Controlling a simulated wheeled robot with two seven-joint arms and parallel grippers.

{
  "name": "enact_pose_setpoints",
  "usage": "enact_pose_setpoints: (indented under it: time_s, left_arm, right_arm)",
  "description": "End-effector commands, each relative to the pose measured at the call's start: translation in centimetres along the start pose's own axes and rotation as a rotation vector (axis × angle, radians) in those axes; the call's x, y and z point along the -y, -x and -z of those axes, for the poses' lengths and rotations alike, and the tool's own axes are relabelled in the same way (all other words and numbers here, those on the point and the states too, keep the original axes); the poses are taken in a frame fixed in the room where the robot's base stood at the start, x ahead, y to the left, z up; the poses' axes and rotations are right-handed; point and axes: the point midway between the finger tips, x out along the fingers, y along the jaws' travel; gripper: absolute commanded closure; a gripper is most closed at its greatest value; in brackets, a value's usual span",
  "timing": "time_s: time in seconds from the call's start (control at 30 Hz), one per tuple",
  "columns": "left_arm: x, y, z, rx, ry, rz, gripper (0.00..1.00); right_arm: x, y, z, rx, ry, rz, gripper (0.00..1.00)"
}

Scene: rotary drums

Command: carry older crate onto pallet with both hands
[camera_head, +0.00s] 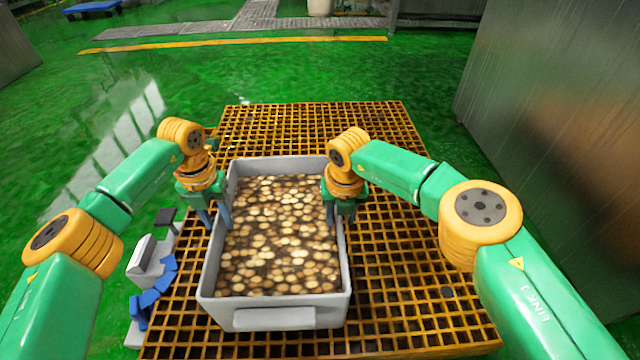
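The crate (277,319) is a light grey open box filled with round, pale brown pieces. It is on or just above the orange-yellow grid pallet (400,300), left of its middle; I cannot tell if its base touches. My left gripper (215,217) points down at the crate's left wall, with one finger outside and one inside. My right gripper (341,215) straddles the right wall in the same way. The wall lies between each pair of fingers, but whether they clamp it is not clear. The contents partly hide the inner fingertips.
A large metal cabinet (560,130) stands at the right. A grey and blue object (152,275) is beside the pallet's left edge. A blue cart (93,8) is at the far left. The green floor (300,75) behind the pallet is clear, with a yellow line across it.

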Motion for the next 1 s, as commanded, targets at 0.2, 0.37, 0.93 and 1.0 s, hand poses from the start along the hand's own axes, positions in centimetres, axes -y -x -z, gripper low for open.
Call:
enact_pose_setpoints:
  time_s: [0.2,0.37,0.93,1.0]
  left_arm:
    - [0.1,0.2,0.0,0.001,-0.002,0.002,0.60]
    - [0.1,3.1,-0.1,0.006,-0.003,0.003,0.60]
    - [0.1,12.1,0.0,-0.001,-0.002,0.001,0.60]
    - [0.1,12.0,0.0,-0.001,-0.002,0.001,0.60]
  right_arm:
    - [-0.1,0.0,0.0,0.000,0.002,-0.003,0.60]
    - [-0.2,0.1,0.0,0.000,0.002,-0.004,0.60]
    - [-0.2,2.8,-0.1,0.002,0.003,-0.006,0.60]
    - [-0.1,4.9,-0.1,0.004,0.003,-0.006,0.60]
